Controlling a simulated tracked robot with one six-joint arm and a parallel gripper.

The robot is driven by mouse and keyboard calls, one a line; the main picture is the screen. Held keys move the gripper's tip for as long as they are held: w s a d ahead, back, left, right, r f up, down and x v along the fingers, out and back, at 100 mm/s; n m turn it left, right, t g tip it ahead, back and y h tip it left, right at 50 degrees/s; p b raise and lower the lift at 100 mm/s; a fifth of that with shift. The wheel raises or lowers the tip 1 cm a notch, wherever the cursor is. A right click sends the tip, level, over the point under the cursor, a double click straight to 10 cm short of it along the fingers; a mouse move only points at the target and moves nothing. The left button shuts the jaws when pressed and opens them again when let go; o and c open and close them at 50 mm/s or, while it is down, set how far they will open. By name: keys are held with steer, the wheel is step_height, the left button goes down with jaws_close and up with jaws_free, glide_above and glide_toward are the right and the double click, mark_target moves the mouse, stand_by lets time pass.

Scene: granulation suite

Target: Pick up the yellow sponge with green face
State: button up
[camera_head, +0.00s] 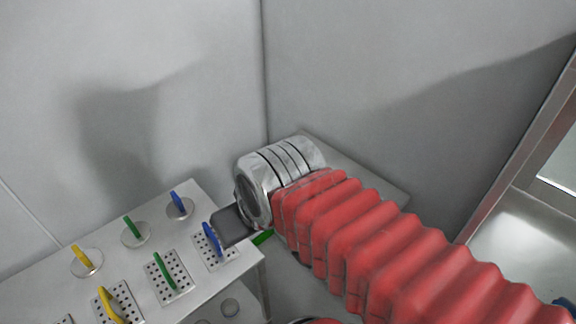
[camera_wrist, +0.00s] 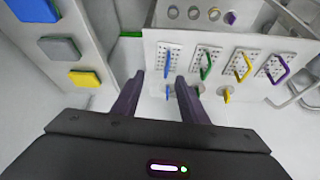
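A small green strip (camera_wrist: 130,34) shows beyond that board; a green strip (camera_head: 263,238) also shows beside my arm in the head view. My gripper (camera_wrist: 160,76) has its two dark fingers apart with nothing between them. In the head view my arm hides much of it.
A white table (camera_head: 190,235) carries perforated plates with coloured handles, such as a blue-handled one (camera_head: 222,252), and round handled discs, such as a green-handled one (camera_head: 135,235). Pale walls close in behind. A metal-framed cabinet (camera_head: 520,220) stands at the right.

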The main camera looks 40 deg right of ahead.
steer(key=o, duration=0.9)
steer(key=w+d+r+n+g, duration=0.1)
steer(key=w+d+r+n, duration=0.3)
steer(key=w, duration=0.2)
steer(key=shift+w+n+h, duration=0.3)
steer(key=shift+w, duration=0.05)
steer(key=shift+o, duration=0.2)
steer(key=w+d+r+n+g, duration=0.1)
steer(key=w+d+n, duration=0.4)
steer(key=w+d, duration=0.1)
steer(key=shift+w+r+g, duration=0.15)
steer(key=shift+w+g, duration=0.25)
steer(key=shift+w, duration=0.3)
steer(key=w+d+f+n+g, duration=0.1)
steer(key=w+d+f+n, duration=0.1)
steer(key=w+d+n, duration=0.3)
steer(key=w+d+f+n+g, duration=0.1)
steer(key=w+d+f+n, duration=0.2)
steer(key=d, duration=0.8)
steer(key=shift+w+d+f+n+g, duration=0.25)
steer(key=shift+w+d+n+g, duration=0.15)
steer(key=shift+w+n, duration=0.7)
step_height(320, 180, down, 8)
steer(key=shift+w+f, duration=0.1)
steer(key=shift+f, duration=0.15)
